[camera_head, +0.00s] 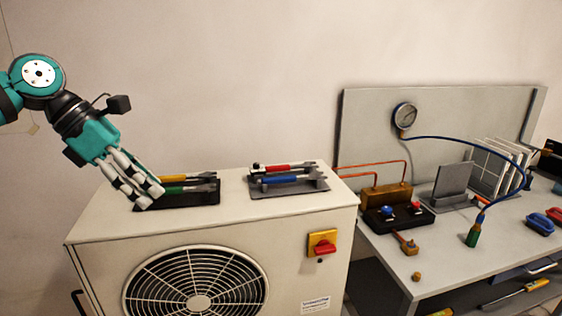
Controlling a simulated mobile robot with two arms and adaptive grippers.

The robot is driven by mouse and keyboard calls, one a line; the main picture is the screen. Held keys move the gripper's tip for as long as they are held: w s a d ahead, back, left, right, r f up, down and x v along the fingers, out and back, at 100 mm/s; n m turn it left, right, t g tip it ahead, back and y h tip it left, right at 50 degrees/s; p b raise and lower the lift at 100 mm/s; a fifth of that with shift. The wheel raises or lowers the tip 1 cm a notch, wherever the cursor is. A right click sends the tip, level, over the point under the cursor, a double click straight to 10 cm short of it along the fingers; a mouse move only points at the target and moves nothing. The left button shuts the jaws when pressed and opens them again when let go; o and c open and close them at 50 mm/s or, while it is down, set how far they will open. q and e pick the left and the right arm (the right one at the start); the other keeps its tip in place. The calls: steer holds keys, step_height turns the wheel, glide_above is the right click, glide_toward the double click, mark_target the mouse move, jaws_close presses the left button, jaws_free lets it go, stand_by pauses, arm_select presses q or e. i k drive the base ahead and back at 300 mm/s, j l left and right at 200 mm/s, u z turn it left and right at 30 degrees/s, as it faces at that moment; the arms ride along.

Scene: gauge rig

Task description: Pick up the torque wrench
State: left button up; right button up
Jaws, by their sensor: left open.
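Wrench-like tools lie in two holders on top of the white fan unit (205,226). The black holder (208,198) bears one with a yellow handle (174,179) and one with a green handle (176,189). The grey holder (322,186) bears one with a red handle (277,168) and one with a blue handle (279,179). I cannot tell which is the torque wrench. My left gripper (152,196) is open, its fingers pointing down at the left end of the black holder and hiding part of it. Whether it touches anything is unclear. My right gripper is not in view.
A workbench (385,255) stands to the right with a pressure gauge (405,117), blue hose, copper pipes (375,165) and a manifold block. A red switch (322,243) is on the unit's front. The unit's top between the holders is clear.

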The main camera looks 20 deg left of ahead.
mark_target(262, 170)
steer(key=i, duration=1.45)
